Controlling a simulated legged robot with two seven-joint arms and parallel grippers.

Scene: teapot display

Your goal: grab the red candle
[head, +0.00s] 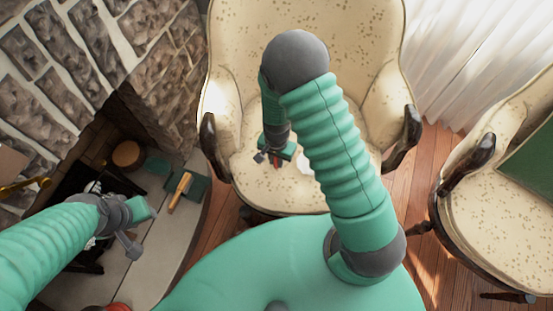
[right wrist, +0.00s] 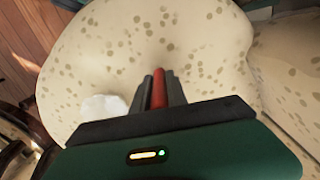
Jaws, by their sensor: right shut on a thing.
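The red candle (right wrist: 159,88) shows upright in the right wrist view, between the dark fingers of my right gripper (right wrist: 160,90). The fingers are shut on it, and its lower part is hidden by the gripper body. In the head view my right gripper (head: 273,157) hangs over the seat of the cream armchair, with a small bit of red at its tips. My left gripper (head: 133,230) is at the lower left, over the hearth by the fireplace; its fingers are not clear enough to tell their state.
The spotted cream armchair (head: 250,185) has dark wooden arms at both sides. A small white thing (right wrist: 103,106) lies on its seat. A second armchair (head: 490,215) stands at the right. A stone fireplace (head: 90,60) is at the left, with a wooden-handled brush (head: 180,190) on the hearth.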

